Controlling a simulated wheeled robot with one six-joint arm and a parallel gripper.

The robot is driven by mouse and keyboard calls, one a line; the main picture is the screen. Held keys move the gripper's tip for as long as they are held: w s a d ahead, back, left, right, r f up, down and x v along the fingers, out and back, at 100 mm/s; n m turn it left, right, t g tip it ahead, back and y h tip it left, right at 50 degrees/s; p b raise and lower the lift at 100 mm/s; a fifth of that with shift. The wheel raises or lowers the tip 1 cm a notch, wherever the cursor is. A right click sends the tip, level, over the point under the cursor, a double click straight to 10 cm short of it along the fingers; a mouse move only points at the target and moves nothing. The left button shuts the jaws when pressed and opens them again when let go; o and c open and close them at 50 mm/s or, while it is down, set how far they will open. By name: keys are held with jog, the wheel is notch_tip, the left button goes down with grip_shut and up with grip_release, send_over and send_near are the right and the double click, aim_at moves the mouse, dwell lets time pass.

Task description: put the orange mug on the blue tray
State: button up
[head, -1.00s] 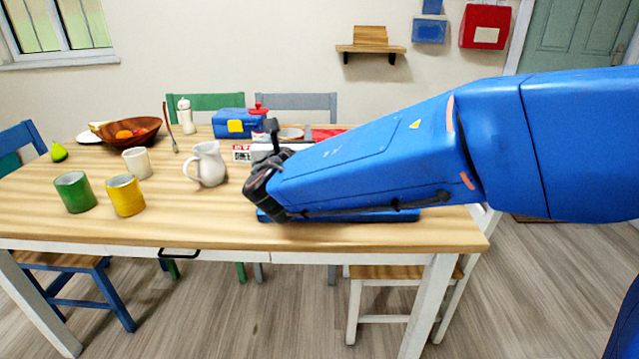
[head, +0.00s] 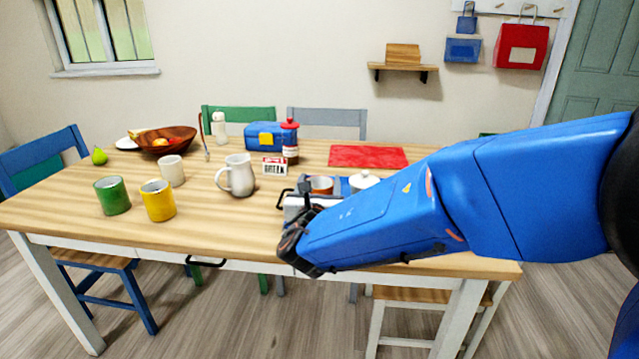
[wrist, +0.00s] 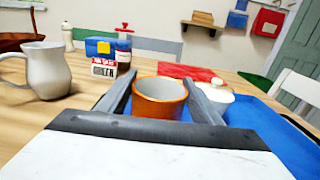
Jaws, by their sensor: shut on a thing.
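The orange mug (wrist: 159,100) is between the two fingers of my gripper (wrist: 163,95) in the wrist view, and the gripper is shut on it. The mug looks upright, with its pale inside showing. In the head view only a part of the mug (head: 321,186) shows above my gripper's wrist. The blue tray (wrist: 262,128) lies to the right of the mug in the wrist view; my arm hides most of it in the head view. I cannot tell whether the mug's base touches anything. A white lidded pot (head: 363,181) is on the tray, close to the right finger.
A white jug (head: 238,176) stands left of my gripper. Green (head: 112,196), yellow (head: 158,201) and white (head: 171,171) mugs stand farther left. A red mat (head: 368,156), a red-lidded jar (head: 290,143) and a small sign (head: 274,167) are behind.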

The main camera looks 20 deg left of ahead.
jog(key=shift+f, duration=0.15)
jog(key=o, duration=1.6)
jog(key=shift+o, duration=0.2)
jog(key=shift+s, duration=0.2)
jog(key=v, duration=1.1)
jog(key=shift+s+d, duration=0.2)
jog(key=shift+s, duration=0.1)
